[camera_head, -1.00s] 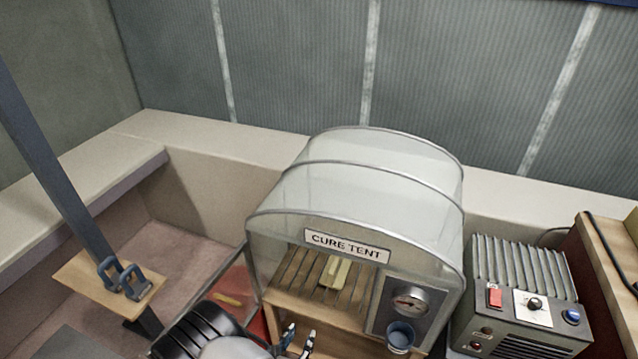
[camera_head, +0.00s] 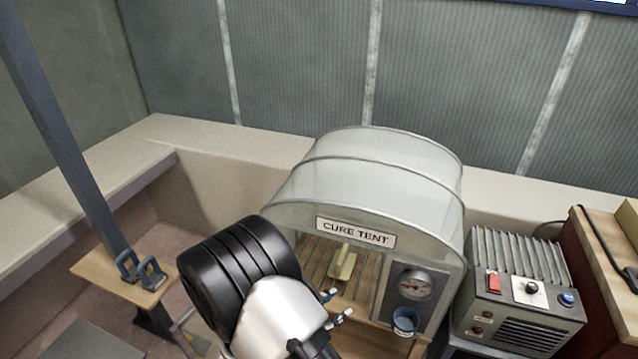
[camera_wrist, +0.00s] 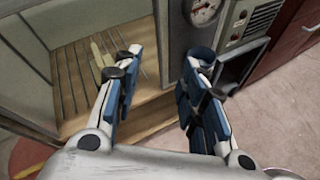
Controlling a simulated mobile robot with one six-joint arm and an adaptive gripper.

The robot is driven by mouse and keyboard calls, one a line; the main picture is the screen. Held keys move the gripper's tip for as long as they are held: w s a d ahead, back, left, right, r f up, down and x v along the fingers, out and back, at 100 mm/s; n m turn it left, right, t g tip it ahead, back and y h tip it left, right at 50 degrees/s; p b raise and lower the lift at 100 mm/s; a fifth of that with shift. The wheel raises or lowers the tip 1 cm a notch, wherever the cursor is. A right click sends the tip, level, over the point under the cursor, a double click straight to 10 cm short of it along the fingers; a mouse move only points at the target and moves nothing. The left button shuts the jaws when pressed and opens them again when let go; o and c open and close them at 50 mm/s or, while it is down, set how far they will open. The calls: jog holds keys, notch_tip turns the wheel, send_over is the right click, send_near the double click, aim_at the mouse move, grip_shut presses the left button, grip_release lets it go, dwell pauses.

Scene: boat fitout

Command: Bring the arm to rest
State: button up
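My gripper (camera_head: 338,306) is in front of the cure tent's opening, below its sign. In the wrist view my gripper (camera_wrist: 160,70) has its two blue-padded fingers spread apart with nothing between them. The cure tent (camera_head: 385,180) is a clear domed cover over a slatted wooden floor. A pale yellowish piece (camera_head: 343,262) lies on the slats inside; it also shows in the wrist view (camera_wrist: 103,52), beyond the left finger and apart from it. My arm hides the tent's left front side.
A wooden stand with blue clamps (camera_head: 140,270) is at left, beside a slanted post (camera_head: 65,150). Floor shows between them.

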jog(key=s+d+r+m+g+y, duration=0.1)
jog(key=s+d+r+m+g, duration=0.35)
jog(key=d+r+m, duration=0.35)
jog(key=s+d+r+m+g+y, duration=0.1)
jog(key=s+d+r+m+g, duration=0.2)
jog(key=s+d+r+m, duration=0.5)
jog(key=s+a+r+m+t+y, duration=0.1)
jog(key=s+a+r+m+y, duration=0.1)
jog(key=s+r+m+y, duration=0.1)
jog(key=s+a+r+m+t+y, duration=0.2)
jog(key=s+a+r+m+y, duration=0.1)
jog(key=s+r, duration=0.4)
jog(key=shift+s+r+m+y, duration=0.4)
jog(key=shift+r+m+y, duration=0.35)
jog(key=shift+y, duration=0.15)
jog(key=shift+c, duration=0.2)
